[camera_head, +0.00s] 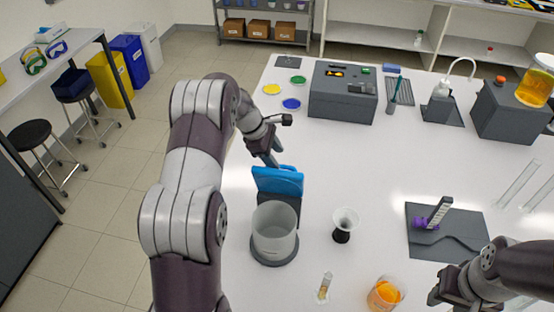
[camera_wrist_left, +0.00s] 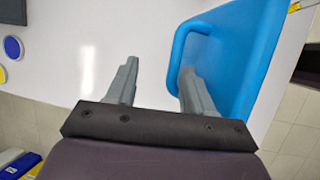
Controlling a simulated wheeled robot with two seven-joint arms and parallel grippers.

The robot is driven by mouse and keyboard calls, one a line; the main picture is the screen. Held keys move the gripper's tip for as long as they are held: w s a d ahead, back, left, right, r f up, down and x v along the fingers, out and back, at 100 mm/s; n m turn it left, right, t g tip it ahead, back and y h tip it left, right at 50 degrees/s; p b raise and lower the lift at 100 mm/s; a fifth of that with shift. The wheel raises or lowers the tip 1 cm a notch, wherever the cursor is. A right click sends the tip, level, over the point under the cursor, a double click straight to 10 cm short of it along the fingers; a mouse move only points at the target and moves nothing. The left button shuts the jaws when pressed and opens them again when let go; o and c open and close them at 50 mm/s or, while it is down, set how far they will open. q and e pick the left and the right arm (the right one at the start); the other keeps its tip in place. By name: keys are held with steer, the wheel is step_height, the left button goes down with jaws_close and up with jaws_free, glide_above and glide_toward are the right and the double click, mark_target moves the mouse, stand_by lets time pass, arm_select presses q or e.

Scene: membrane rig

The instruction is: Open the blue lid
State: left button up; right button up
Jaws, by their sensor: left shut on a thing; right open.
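The blue lid (camera_head: 278,183) stands raised, roughly upright, at the back of a translucent round vessel (camera_head: 274,235) on a dark base; the vessel's top is uncovered. My left gripper (camera_head: 271,158) is behind the lid, at its handle side. In the left wrist view the blue lid (camera_wrist_left: 238,62) fills the upper right, and its looped handle meets the right finger of my left gripper (camera_wrist_left: 160,85). The fingers stand apart around the handle side; their exact contact is partly hidden. My right gripper (camera_head: 447,288) is at the lower right, open, away from the lid.
A small funnel on a black stand (camera_head: 344,224) is right of the vessel. A vial (camera_head: 324,287) and a beaker of orange liquid (camera_head: 385,294) stand in front. A dark mat with a purple-based part (camera_head: 436,222) lies right. Coloured discs (camera_head: 291,104) and a grey box (camera_head: 343,95) are behind.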

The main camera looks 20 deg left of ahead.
arm_select(q)
steer(key=p+v, duration=0.2)
steer(key=v, duration=0.8)
steer(key=shift+r, duration=0.3)
steer(key=shift+s, duration=0.15)
